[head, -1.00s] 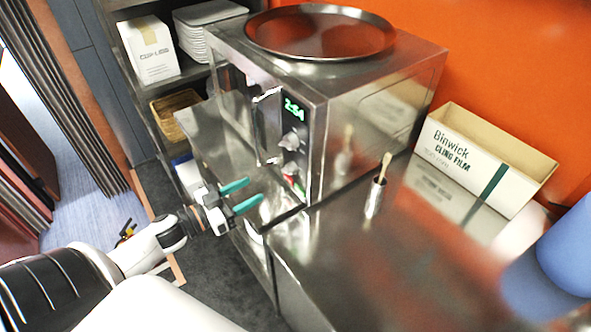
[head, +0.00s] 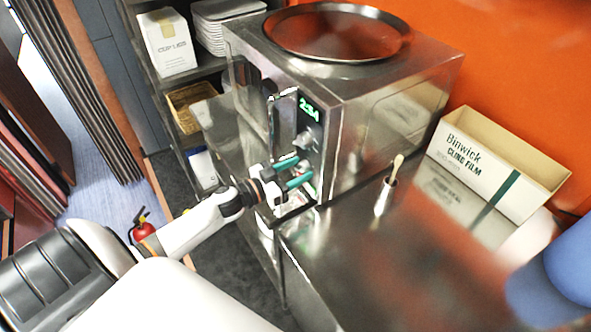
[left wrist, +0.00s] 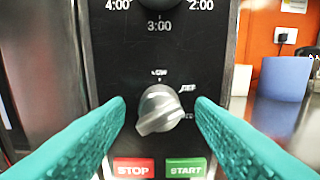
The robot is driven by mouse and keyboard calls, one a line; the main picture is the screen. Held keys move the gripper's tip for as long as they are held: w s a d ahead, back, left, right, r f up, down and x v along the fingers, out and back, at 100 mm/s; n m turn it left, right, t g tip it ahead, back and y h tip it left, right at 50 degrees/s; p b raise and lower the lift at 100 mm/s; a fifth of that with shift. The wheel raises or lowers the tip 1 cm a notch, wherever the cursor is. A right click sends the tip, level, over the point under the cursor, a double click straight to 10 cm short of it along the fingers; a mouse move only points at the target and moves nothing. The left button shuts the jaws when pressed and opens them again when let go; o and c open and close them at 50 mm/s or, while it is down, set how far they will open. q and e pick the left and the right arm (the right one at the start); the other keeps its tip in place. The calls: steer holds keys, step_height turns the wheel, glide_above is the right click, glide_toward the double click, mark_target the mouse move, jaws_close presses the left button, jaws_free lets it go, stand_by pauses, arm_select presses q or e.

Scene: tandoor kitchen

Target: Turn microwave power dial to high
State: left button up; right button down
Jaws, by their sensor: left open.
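The steel microwave (head: 385,125) stands on the counter with a green display on its black control panel. In the left wrist view, the silver power dial (left wrist: 160,112) is in the middle, below the timer markings and above the red STOP (left wrist: 133,168) and green START (left wrist: 186,168) buttons. Its raised grip bar slants from lower left to upper right; "LOW" is printed above, with more labels at right, partly hidden. My left gripper (head: 303,170) is open at the panel, its teal fingers on either side of the dial with gaps visible. My right gripper is not seen.
A round steel tray (head: 337,35) rests on the microwave. Right of it on the counter are a small steel cup (head: 385,196) with a wooden stick, a cling film box (head: 490,165) and a blue object (head: 572,255). Shelves with boxes stand behind at left.

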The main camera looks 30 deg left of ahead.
arm_select(q)
steer(key=c, duration=1)
steer(key=shift+m, duration=0.3)
steer(key=m, duration=0.4)
steer(key=shift+a+b, duration=0.1)
steer(key=shift+b, duration=0.3)
steer(key=m+b, duration=0.1)
steer(key=m, duration=0.5)
steer(key=m+b, duration=0.1)
steer(key=m, duration=0.2)
steer(key=shift+m+b, duration=0.3)
steer(key=shift+b, duration=0.1)
steer(key=m+b, duration=0.1)
steer(key=m, duration=0.2)
steer(key=shift+m, duration=0.3)
steer(key=m+b, duration=0.3)
steer(key=m, duration=0.3)
steer(key=shift+r, duration=0.1)
